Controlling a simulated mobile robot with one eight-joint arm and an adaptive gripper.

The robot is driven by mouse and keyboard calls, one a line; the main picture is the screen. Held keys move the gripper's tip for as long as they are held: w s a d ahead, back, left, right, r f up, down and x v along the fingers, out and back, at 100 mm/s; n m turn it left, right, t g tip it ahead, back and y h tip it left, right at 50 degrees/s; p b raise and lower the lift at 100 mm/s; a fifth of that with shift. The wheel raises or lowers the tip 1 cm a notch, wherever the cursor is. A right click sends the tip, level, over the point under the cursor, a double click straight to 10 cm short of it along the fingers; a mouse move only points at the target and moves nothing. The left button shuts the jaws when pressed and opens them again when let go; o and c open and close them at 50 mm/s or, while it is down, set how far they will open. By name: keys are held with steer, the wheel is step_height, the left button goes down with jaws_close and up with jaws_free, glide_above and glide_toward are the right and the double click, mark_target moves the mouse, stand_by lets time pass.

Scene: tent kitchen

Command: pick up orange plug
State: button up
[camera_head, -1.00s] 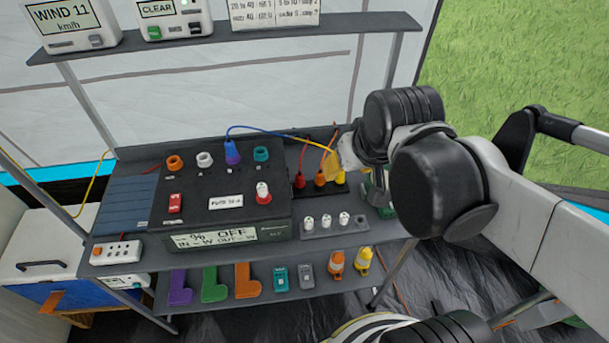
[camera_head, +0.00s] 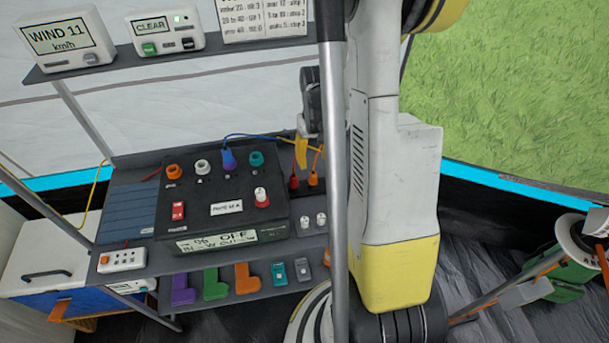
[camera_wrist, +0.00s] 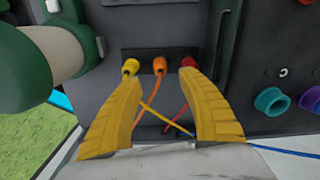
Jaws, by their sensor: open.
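The orange plug (camera_wrist: 159,65) sits in a dark panel in the wrist view, with an orange cable hanging from it. A yellow plug (camera_wrist: 131,67) is on its left and a red plug (camera_wrist: 188,62) on its right. My gripper (camera_wrist: 160,82) is open, its two yellow fingers apart and pointing at the row. The orange plug shows between the fingertips; no contact is visible. In the head view the orange plug (camera_head: 313,180) is beside the red plug (camera_head: 294,183), just below my gripper (camera_head: 301,151). There the yellow plug is hidden behind my arm.
A black control box (camera_head: 222,190) with coloured sockets stands left of the plugs. Blue, orange and yellow cables run close by. A green and white object (camera_wrist: 45,65) is near the left finger. A shelf (camera_head: 250,45) with displays is above.

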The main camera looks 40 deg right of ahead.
mark_target(313, 175)
steer(key=f+b, duration=0.1)
steer(key=f, duration=0.3)
steer(key=f+b, duration=0.2)
steer(key=f, duration=0.2)
steer(key=shift+w+d+b, duration=0.1)
steer(key=shift+w+b, duration=0.1)
steer(key=shift+b, duration=0.1)
steer(key=shift+r, duration=0.1)
jaws_close()
